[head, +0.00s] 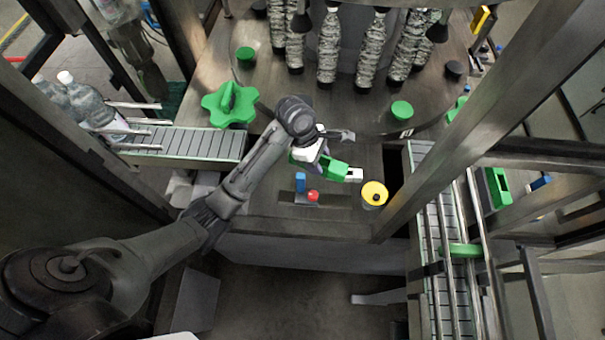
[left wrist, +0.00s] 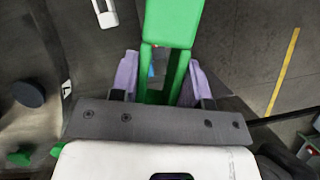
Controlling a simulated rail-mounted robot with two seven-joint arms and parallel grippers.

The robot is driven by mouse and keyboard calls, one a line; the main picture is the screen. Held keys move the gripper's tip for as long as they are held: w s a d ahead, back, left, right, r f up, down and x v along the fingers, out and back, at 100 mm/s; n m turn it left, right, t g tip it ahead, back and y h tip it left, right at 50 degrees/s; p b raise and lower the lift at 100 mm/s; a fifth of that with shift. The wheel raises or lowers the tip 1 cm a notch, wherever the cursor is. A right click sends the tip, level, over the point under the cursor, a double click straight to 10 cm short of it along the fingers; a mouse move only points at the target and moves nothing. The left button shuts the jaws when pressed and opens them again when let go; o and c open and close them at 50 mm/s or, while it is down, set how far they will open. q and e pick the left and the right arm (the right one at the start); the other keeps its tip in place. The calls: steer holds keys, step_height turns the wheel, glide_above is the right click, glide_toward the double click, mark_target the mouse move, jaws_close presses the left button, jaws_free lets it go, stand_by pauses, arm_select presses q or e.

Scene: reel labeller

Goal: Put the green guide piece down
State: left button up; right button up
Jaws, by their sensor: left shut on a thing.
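The green guide piece (head: 334,169) is at the end of my left arm, over the front part of the machine's metal table (head: 255,205). In the left wrist view, the green guide piece (left wrist: 173,22) runs up from between the purple fingers. My left gripper (head: 318,158) is shut on it; the fingers (left wrist: 160,78) lie on either side of its narrow part. The arm hides some of the piece in the head view. I cannot tell whether it touches the table. My right gripper is not in view.
A yellow-topped round button (head: 374,193), a red button (head: 313,196) and a blue block (head: 300,182) stand near the table's front edge. A green star-shaped wheel (head: 230,105) is at left. Conveyors run at left (head: 190,142) and right (head: 445,285). Bottles hang at the back (head: 328,45).

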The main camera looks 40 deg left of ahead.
arm_select(q)
steer(key=w+a+f+n+t+b, duration=0.1)
steer(key=w+a+f+n+b, duration=0.35)
steer(key=a+f+b, duration=0.95)
steer(key=shift+m, duration=0.35)
steer(key=shift+w+d+f+p, duration=0.15)
steer(key=shift+d+f+p, duration=0.15)
steer(key=shift+f, duration=1.55)
steer(key=shift+w+d+f+p, duration=0.15)
steer(key=shift+f+p, duration=0.25)
steer(key=shift+f, duration=1.4)
steer(key=shift+w+d+f+p, duration=0.1)
steer(key=shift+d+f+p, duration=0.2)
steer(key=shift+f, duration=1.55)
steer(key=shift+a+f+y, duration=0.1)
steer(key=shift+y, duration=0.2)
steer(key=o, duration=1)
steer(key=shift+v, duration=6.1)
